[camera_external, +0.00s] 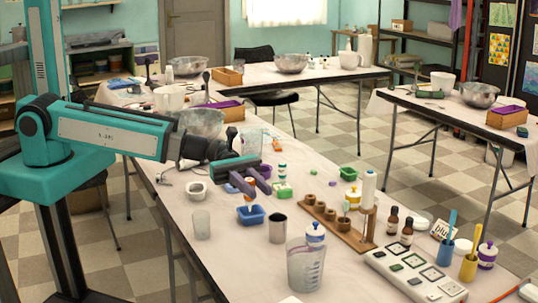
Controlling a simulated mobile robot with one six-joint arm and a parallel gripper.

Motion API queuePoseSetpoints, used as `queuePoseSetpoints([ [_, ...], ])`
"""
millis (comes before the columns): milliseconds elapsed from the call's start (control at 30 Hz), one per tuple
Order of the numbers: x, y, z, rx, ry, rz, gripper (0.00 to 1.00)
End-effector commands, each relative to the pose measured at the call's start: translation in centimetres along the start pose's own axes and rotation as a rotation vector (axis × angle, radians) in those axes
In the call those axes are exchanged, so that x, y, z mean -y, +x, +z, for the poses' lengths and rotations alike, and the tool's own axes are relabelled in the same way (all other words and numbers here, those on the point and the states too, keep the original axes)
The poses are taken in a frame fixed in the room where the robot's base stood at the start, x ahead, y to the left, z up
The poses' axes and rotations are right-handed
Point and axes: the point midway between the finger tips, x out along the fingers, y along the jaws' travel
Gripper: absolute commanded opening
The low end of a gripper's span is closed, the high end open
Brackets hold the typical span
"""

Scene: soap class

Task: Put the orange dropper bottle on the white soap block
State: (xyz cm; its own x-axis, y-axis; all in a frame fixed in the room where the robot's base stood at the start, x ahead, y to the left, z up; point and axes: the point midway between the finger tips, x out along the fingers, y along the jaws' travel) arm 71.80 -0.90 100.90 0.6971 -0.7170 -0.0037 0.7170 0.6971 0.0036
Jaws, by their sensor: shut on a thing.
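My gripper (249,183) is above the near table, left of its middle. It is shut on the orange dropper bottle (250,181), of which a small orange part and a pale part below show between the fingers. The bottle is over or close to a blue tray (251,216); the exact height is hard to tell. I cannot pick out the white soap block with certainty. A green and white block (284,192) lies just right of my gripper.
A white bottle with a teal cap (282,171), a metal cup (277,228) and a clear jug (305,265) stand nearby. A wooden rack (350,236), brown bottles (407,232) and a white panel (385,263) are to the right.

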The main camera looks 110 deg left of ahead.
Motion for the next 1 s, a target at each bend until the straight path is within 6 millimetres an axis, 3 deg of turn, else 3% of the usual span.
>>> queuePoseSetpoints([
  [100,-0.4,2.3,-1.2,0.0,0.004,0.027,0.0],
  [633,-3.1,11.8,-3.9,-0.002,0.008,0.248,0.0],
  [1000,-3.5,17.6,-5.2,-0.007,0.004,0.408,0.0],
])
